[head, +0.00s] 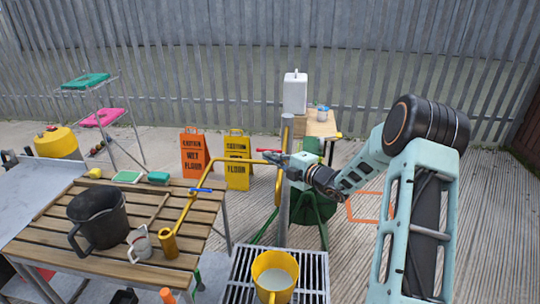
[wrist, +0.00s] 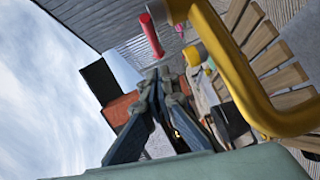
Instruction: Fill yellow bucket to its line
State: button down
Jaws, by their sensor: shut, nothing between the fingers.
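The yellow bucket (head: 262,291) stands upright on a metal grate at the bottom of the head view. A pale grey surface shows inside it; I cannot make out a fill line. A yellow pipe (head: 228,162) runs left from near the grey post, then bends down over the slatted table; it is large in the wrist view (wrist: 240,85). A red handle (head: 266,151) sits by its post end, also in the wrist view (wrist: 151,36). A blue handle (head: 200,190) is on the bend. My gripper (head: 270,157) is shut and empty beside the red handle, apart from it in the wrist view (wrist: 160,82).
The grey post (head: 284,205) stands behind the grate (head: 313,275). Two wet-floor signs (head: 193,155) stand behind. Paving at right is mostly clear.

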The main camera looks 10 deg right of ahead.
jog(key=a+b+v, duration=0.1)
jog(key=v, duration=0.9)
jog(key=shift+s, duration=0.7)
